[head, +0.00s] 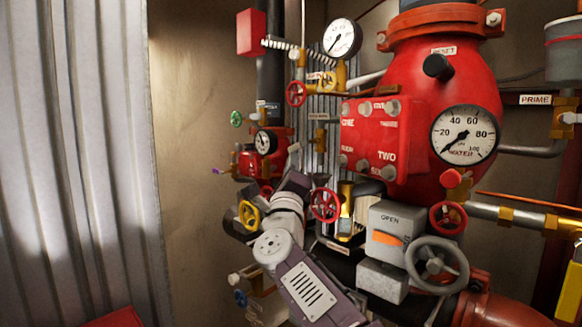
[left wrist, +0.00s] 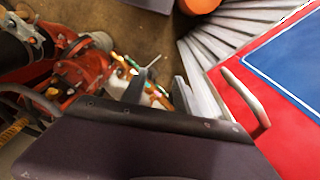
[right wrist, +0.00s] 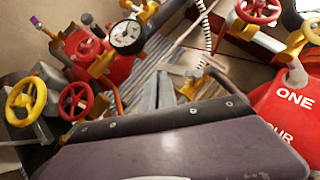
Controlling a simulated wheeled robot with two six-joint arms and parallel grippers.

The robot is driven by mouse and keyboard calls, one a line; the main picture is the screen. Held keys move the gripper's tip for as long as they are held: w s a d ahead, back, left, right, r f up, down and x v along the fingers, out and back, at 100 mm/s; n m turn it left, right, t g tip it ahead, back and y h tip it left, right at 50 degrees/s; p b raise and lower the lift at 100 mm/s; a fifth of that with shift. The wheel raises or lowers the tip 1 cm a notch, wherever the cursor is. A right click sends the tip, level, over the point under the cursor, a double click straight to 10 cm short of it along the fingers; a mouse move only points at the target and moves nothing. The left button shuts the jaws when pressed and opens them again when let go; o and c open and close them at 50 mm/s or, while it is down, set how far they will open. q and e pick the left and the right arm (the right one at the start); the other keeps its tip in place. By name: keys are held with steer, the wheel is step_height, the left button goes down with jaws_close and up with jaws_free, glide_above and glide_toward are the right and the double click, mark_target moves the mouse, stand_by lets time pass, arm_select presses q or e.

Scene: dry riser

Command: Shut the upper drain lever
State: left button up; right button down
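I cannot tell for sure which part is the upper drain lever, as the small labels are unreadable. A brass valve (head: 320,136) under a small tag stands right of my right gripper (head: 294,157) in the head view. A brass fitting with a pale flat handle (right wrist: 192,84) shows just right of the fingertips in the right wrist view. My right gripper (right wrist: 156,92) has its two fingers close together, with nothing seen between them. My left gripper (left wrist: 158,92) has its fingers apart and empty, over the floor area. It is outside the head view.
A red tank (head: 440,90) with a WATER gauge (head: 464,135) stands right. Red handwheels (head: 325,205), a yellow handwheel (head: 249,215) and a small gauge (head: 265,142) crowd around my right arm. A grey handwheel (head: 437,264) sits low right. The wall (head: 195,120) at left is clear.

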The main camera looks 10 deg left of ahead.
steer(key=shift+w+a+r+p, duration=0.6)
steer(key=shift+a+r+p, duration=0.15)
steer(key=shift+p, duration=0.4)
steer(key=b+v, duration=0.7)
steer(key=v, duration=0.2)
steer(key=shift+b, duration=0.4)
